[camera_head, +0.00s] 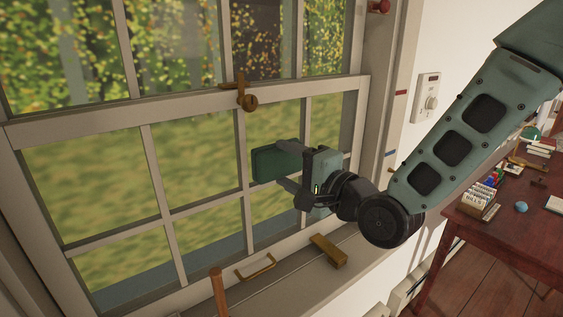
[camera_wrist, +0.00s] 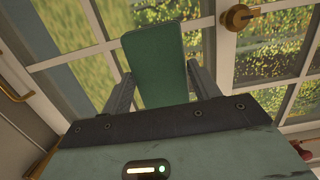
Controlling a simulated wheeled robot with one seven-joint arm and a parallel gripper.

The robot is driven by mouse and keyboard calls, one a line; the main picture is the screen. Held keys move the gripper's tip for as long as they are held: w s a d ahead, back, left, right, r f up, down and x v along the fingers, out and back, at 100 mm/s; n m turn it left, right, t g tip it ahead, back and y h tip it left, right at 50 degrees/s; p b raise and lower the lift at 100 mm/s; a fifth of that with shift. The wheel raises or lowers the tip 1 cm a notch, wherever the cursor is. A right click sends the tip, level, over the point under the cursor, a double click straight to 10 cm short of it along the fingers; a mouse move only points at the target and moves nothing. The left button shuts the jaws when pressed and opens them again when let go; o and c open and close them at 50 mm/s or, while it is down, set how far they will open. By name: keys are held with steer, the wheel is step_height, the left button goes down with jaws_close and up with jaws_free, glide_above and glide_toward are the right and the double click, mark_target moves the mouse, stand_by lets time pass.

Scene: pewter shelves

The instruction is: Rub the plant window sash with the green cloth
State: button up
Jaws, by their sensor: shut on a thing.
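The window sash (camera_head: 186,113) is a pale grey frame with several panes, and greenery shows through the glass. It also shows in the wrist view (camera_wrist: 222,45). The green cloth (camera_head: 274,166) is a flat, dark green rectangular pad. It also shows in the wrist view (camera_wrist: 155,62). My gripper (camera_head: 287,169) is shut on the cloth, with one finger on each side of it. The cloth is in front of the lower sash, right of its middle. I cannot tell whether it touches the sash.
A brass latch (camera_head: 243,95) sits on the sash's upper rail. A brass handle (camera_head: 256,268) is on the bottom rail. A brass-coloured block (camera_head: 328,251) and an upright wooden stick (camera_head: 218,291) are near the sill. A cluttered red-brown desk (camera_head: 507,232) stands at right.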

steer(key=shift+s+d, duration=0.15)
steer(key=shift+v, duration=1.4)
